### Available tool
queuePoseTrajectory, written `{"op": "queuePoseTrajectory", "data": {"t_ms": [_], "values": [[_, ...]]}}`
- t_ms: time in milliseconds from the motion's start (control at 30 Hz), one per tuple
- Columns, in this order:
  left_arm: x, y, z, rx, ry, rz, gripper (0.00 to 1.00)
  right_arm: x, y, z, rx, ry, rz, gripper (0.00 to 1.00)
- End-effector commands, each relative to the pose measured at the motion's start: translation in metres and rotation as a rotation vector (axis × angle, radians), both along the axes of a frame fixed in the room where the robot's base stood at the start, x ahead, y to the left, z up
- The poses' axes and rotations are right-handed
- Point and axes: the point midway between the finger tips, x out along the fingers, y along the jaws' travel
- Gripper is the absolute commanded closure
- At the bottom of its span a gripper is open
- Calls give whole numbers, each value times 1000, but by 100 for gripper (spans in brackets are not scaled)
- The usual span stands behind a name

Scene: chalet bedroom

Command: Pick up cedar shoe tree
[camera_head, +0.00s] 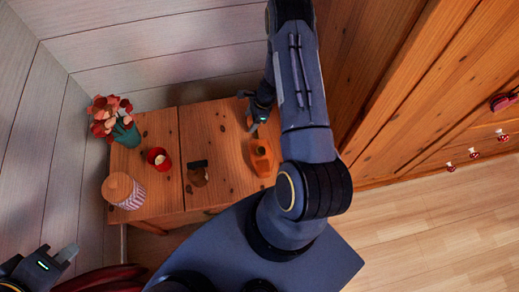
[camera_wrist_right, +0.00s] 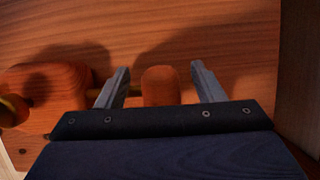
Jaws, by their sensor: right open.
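The cedar shoe tree (camera_head: 261,156) lies on the right part of the wooden table. It is orange-brown wood. In the right wrist view its larger block (camera_wrist_right: 58,82) is at the left, and a thin rod leads to a smaller rounded block (camera_wrist_right: 160,86). My right gripper (camera_head: 253,122) is at the far end of the shoe tree. In its wrist view its open fingers (camera_wrist_right: 160,88) stand on either side of the smaller block, with a gap visible on each side. My left gripper (camera_head: 56,256) is at the lower left, away from the table; its opening is unclear.
The wooden table (camera_head: 224,150) also holds a flower vase (camera_head: 126,133), a red cup (camera_head: 158,158), a striped jar with a round lid (camera_head: 123,190) and a small dark-and-brown item (camera_head: 198,174). Plank walls stand behind and left. My right arm hides part of the table's right side.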

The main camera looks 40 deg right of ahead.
Motion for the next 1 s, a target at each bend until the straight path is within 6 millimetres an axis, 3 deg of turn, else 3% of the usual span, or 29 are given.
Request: {"op": "queuePoseTrajectory", "data": {"t_ms": [100,567,833,1000], "values": [[0,0,0,0,0,0,100,0,0,0,0,0,0,38],[0,0,0,0,0,0,100,0,0,1,1,-1,1,97],[0,0,1,0,0,0,100,1,0,5,1,-2,1,97],[0,0,4,0,0,0,100,1,0,31,0,-4,1,97]]}}
